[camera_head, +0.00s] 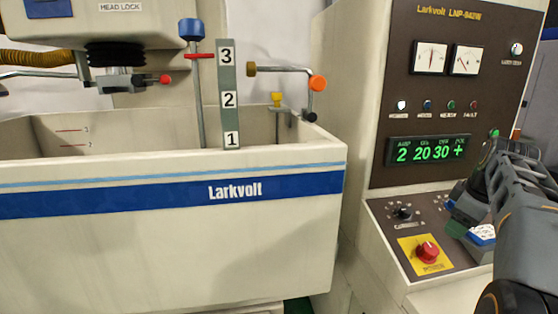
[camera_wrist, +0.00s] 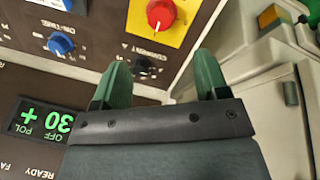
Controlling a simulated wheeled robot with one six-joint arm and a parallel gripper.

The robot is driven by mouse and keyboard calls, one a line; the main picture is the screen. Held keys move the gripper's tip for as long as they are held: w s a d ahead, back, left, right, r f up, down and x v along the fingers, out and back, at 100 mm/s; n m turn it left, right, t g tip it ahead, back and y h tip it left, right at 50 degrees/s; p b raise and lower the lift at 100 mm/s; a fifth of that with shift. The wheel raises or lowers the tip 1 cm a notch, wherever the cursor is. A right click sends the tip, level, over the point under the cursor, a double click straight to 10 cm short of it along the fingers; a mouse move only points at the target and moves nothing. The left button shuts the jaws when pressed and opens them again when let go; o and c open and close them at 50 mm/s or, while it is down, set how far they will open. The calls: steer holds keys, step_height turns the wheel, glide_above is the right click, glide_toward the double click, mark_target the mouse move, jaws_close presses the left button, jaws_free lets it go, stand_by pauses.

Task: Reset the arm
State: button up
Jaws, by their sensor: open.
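My arm (camera_head: 515,205) reaches in from the right edge of the head view, in front of the control cabinet. My gripper (camera_wrist: 162,78) shows in the wrist view with its two green fingers apart and nothing between them. In the head view the gripper end (camera_head: 456,222) is over the sloped control panel, right of the red rotary knob (camera_head: 428,252). The red knob also shows in the wrist view (camera_wrist: 161,14), beyond the fingertips. The fingers look apart from the knob.
The Larkvolt cabinet has a green digital display (camera_head: 430,150) and two meters (camera_head: 447,58). A black knob (camera_head: 403,212) and a blue knob (camera_wrist: 61,43) are on the lower panel. The white work tank (camera_head: 150,255) stands left, with a numbered post (camera_head: 229,120) and a pipe with an orange knob (camera_head: 318,83).

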steer(key=s+a+f+m, duration=0.2)
steer(key=s+a+f, duration=0.2)
steer(key=a, duration=0.4)
steer(key=s+a+f+m+p, duration=0.1)
steer(key=s+a+f+m, duration=0.2)
steer(key=s+a+f, duration=0.2)
steer(key=s+a+f+m+p, duration=0.1)
steer(key=s+a+f, duration=0.4)
steer(key=a, duration=0.7)
steer(key=shift+f+m, duration=0.65)
steer(key=shift+m, duration=0.05)
